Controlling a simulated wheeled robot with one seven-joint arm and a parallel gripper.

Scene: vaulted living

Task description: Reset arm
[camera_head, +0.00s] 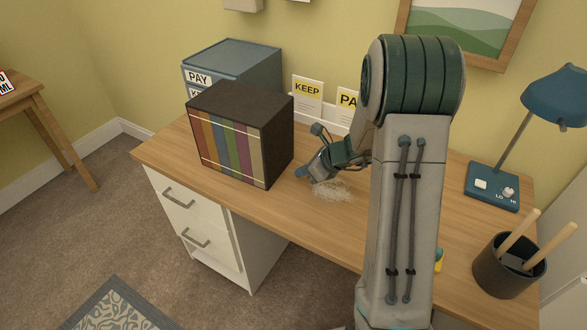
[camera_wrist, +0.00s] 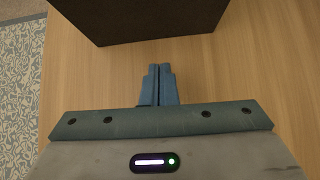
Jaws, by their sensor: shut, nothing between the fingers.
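My arm reaches out over the wooden desk (camera_head: 315,228) in the head view. My gripper (camera_head: 304,173) hangs low over the desk top, just right of the black box of coloured folders (camera_head: 225,145). In the wrist view my gripper (camera_wrist: 159,72) has its two blue fingers together, with nothing between them. The dark side of the box (camera_wrist: 150,18) lies ahead of the fingertips there, with bare wood between. I cannot tell exactly how high the fingertips are above the desk.
A blue PAY organizer (camera_head: 235,68) stands behind the box. KEEP card (camera_head: 307,92) leans near the wall. A blue lamp (camera_head: 495,185) and black pot (camera_head: 509,267) stand at the right. A pale scribble-like patch (camera_head: 330,190) lies beneath my gripper. The desk's front middle is clear.

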